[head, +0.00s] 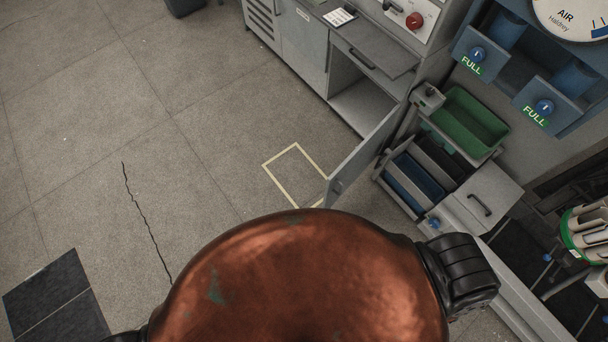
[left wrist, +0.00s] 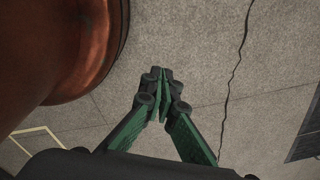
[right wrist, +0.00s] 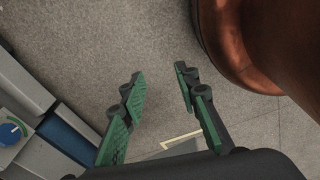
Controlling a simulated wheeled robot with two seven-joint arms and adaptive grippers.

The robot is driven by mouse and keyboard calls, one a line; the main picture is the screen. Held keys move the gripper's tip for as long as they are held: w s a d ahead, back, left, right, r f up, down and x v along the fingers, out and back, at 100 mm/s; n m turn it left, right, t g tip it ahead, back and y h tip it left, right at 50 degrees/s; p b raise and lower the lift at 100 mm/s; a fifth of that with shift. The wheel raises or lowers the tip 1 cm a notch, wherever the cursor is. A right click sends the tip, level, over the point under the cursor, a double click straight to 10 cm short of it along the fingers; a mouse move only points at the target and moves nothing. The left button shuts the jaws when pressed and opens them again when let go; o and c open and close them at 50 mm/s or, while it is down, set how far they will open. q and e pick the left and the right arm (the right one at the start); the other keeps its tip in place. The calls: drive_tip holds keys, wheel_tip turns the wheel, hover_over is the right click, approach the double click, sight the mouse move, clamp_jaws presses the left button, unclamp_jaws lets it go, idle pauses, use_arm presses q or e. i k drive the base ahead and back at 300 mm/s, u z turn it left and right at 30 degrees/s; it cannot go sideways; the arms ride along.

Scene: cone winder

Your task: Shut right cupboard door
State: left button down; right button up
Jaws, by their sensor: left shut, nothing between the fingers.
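The right cupboard door (head: 362,156) is a grey panel on the cabinet in the head view. It stands wide open, swung out over the floor, and the pale inside of the cupboard (head: 362,104) shows. Neither gripper shows in the head view. My right gripper (right wrist: 159,80) is open and empty above the floor in the right wrist view. A grey patch near its base may be the door, but I cannot tell. My left gripper (left wrist: 164,88) is shut and empty above bare floor, away from the cabinet.
A yellow taped outline (head: 283,157) lies on the floor beside the door. To the door's right stand a green bin (head: 468,118) and blue bin (head: 413,178). A drawer front (head: 367,62) sits above the opening. The floor at left is clear, with a dark mat (head: 50,296).

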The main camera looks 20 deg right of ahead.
sight(348, 170)
drive_tip(key=u, duration=0.25)
drive_tip(key=k, duration=1.2)
drive_tip(key=z, duration=1.25)
drive_tip(key=i, duration=0.5)
drive_tip(key=z, duration=0.05)
